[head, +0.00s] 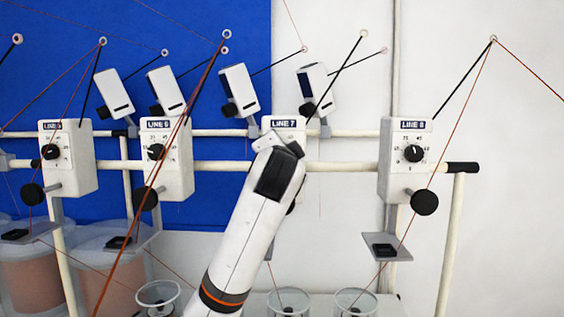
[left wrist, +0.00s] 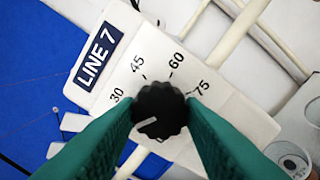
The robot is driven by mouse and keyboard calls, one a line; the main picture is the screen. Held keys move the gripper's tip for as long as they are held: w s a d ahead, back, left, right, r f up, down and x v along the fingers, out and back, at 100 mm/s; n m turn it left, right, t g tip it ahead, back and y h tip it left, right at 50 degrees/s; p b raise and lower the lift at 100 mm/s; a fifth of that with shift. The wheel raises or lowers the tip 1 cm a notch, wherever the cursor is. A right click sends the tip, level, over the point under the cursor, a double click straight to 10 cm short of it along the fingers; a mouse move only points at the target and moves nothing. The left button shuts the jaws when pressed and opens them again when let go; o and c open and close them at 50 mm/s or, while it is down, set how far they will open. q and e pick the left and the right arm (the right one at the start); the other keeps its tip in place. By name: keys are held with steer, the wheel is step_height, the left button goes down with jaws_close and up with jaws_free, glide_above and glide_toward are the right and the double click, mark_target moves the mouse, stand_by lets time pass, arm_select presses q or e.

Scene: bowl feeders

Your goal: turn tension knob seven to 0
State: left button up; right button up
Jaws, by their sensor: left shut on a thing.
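The Line 7 box (head: 283,124) is white with a blue label and stands mid-rail in the head view, its dial face covered by my left arm. In the left wrist view its dial face (left wrist: 150,45) shows 30, 45, 60 and 75 around tension knob seven (left wrist: 158,98), which is black and ribbed. The knob's white pointer line points to the lower left, past the 30 mark. The 0 mark is hidden. My left gripper (left wrist: 160,112) has its green fingers on both sides of the knob, shut on it. My right gripper is not in view.
The Line 8 box (head: 397,135) stands right of my arm and the Line 6 box (head: 176,180) left of it, both on the cream rail (head: 340,168). Thin red threads and dark rods cross the space. Clear bowls (head: 355,299) stand below.

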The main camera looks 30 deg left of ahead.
arm_select(q)
steer(key=n, duration=0.2)
steer(key=n+b, duration=0.1)
steer(key=n, duration=0.1)
steer(key=n+b, duration=0.1)
steer(key=n, duration=0.1)
steer(key=shift+w+d+f, duration=0.1)
steer(key=shift+f, duration=0.15)
steer(key=n+b, duration=0.1)
steer(key=n, duration=0.2)
steer(key=shift+n, duration=0.4)
steer(key=shift+n+b, duration=0.3)
steer(key=shift+n, duration=1.1)
steer(key=shift+r, duration=0.1)
steer(key=o, duration=1)
steer(key=b+v, duration=0.4)
steer(key=v, duration=0.8)
